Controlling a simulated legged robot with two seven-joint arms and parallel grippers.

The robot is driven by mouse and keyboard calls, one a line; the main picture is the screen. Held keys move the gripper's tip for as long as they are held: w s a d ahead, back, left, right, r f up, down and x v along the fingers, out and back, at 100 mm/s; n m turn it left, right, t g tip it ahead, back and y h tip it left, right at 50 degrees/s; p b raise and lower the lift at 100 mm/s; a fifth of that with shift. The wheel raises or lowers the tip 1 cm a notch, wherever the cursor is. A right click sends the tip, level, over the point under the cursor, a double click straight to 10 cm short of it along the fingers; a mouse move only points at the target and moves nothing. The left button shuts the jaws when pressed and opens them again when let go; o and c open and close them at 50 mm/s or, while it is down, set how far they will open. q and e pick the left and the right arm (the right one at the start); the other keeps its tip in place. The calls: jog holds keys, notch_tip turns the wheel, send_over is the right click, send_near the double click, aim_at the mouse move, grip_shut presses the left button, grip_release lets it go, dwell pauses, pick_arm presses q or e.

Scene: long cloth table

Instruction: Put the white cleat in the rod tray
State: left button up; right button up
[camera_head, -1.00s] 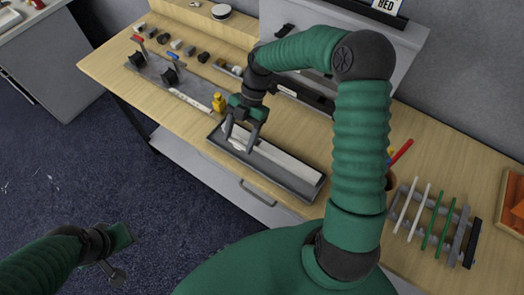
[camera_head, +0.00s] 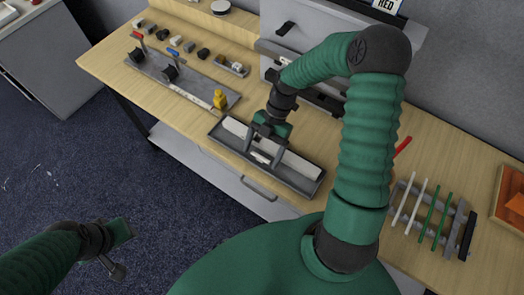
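The rod tray (camera_head: 312,188) is a long grey tray on the wooden table, with a long white rod (camera_head: 299,164) lying along it. My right gripper (camera_head: 262,157) is over the middle of the tray, pointing down. A small white piece, which looks like the white cleat (camera_head: 260,157), sits between its fingertips, at or just above the tray's near side. Whether it touches the tray is hard to tell. My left gripper (camera_head: 117,254) is at the lower left, away from the table, and its fingers show poorly.
A grey board (camera_head: 190,83) with red and blue levers and a yellow piece (camera_head: 220,98) lies left of the tray. Small fittings stand behind it. A rack of white and green sticks (camera_head: 428,215) is at the right. Grey drawers (camera_head: 305,38) stand behind.

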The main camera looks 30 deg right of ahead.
jog(key=shift+a, duration=0.15)
jog(key=shift+r, duration=0.2)
jog(key=v, duration=1.2)
jog(key=a+f+m+h, duration=0.1)
jog(key=m, duration=0.2)
jog(key=s+a+f+m+h, duration=0.1)
jog(key=a+m, duration=0.1)
jog(key=m, duration=0.1)
jog(key=s+a+f+m+t+h, duration=0.1)
jog(key=a+m, duration=0.1)
jog(key=m, duration=0.1)
jog(key=shift+s+a+f+m+h, duration=0.1)
jog(key=shift+s+a+m+h, duration=0.1)
jog(key=shift+s+m+h, duration=0.15)
jog(key=s+a+m+t, duration=0.1)
jog(key=m, duration=0.3)
jog(key=s+a+m+t+h, duration=0.1)
jog(key=a+m, duration=0.1)
jog(key=m, duration=0.2)
jog(key=s+a+m+t+h, duration=0.1)
jog(key=m, duration=0.4)
jog(key=shift+s+a+f+t, duration=0.1)
jog(key=shift+s+a+t, duration=0.05)
jog(key=shift+s+t, duration=0.25)
jog(key=shift+a, duration=0.3)
jog(key=shift+d, duration=0.15)
